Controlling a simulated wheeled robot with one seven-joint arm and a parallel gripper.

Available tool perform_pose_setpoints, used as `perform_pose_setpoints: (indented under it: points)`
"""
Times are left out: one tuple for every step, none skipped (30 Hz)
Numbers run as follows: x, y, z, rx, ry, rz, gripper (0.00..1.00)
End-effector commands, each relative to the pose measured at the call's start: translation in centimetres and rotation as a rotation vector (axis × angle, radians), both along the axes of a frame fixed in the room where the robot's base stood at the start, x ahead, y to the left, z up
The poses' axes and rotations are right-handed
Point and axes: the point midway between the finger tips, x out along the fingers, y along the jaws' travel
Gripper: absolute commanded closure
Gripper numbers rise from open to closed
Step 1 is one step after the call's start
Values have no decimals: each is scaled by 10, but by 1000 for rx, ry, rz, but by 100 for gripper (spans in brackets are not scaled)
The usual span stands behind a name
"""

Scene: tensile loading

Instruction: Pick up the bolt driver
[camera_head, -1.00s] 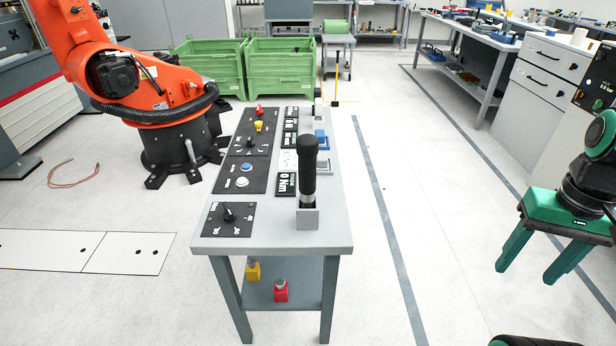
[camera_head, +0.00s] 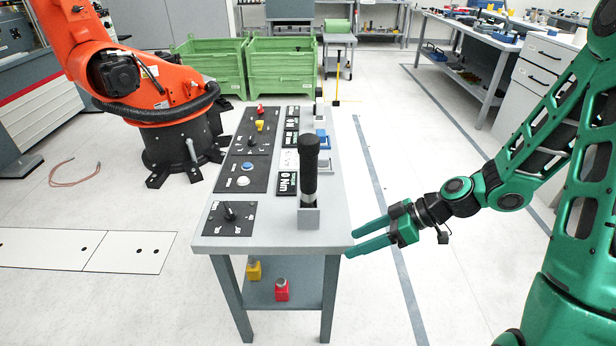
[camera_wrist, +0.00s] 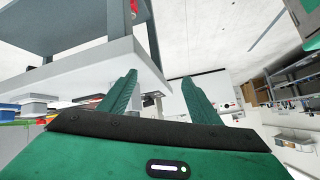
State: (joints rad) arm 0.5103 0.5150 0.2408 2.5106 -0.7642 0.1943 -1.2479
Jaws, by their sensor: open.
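The bolt driver (camera_head: 309,168) is a black, upright cylinder with a rounded top and a grey lower section. It stands in a small grey holder (camera_head: 308,219) near the front right of the narrow grey table (camera_head: 270,240). My gripper (camera_head: 349,244) is open and empty just right of the table's front right corner, low beside the holder and apart from the driver. In the wrist view the two green fingers (camera_wrist: 160,88) are spread, with the table edge at the left. I cannot make out the driver in the wrist view.
Black panels with knobs and buttons (camera_head: 243,175) line the table's left side. A yellow block (camera_head: 254,271) and a red block (camera_head: 282,291) sit on the lower shelf. An orange robot arm (camera_head: 125,75) stands behind left. The floor right of the table is clear.

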Motion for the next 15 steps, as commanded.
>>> perform_pose_setpoints:
  points:
    - [5, 13, 0, 64, -35, 9, 43]
    - [10, 20, 2, 101, -66, 13, 43]
    - [16, 29, 6, 150, -107, 15, 43]
    - [21, 36, 9, 185, -138, 14, 43]
    - [26, 42, 12, 220, -168, 11, 43]
    - [33, 48, 17, 265, -210, 1, 43]
    - [38, 52, 21, 297, -240, -7, 43]
    - [43, 56, 25, 327, -269, -19, 43]
    - [50, 60, 30, 364, -306, -37, 43]
    - [55, 62, 34, 390, -332, -51, 43]
    - [60, 63, 38, 413, -356, -67, 43]
    - [67, 65, 42, 442, -387, -88, 43]
    - [71, 65, 46, 460, -408, -103, 43]
    - [75, 65, 49, 477, -429, -119, 43]
    - [80, 64, 52, 496, -452, -140, 43]
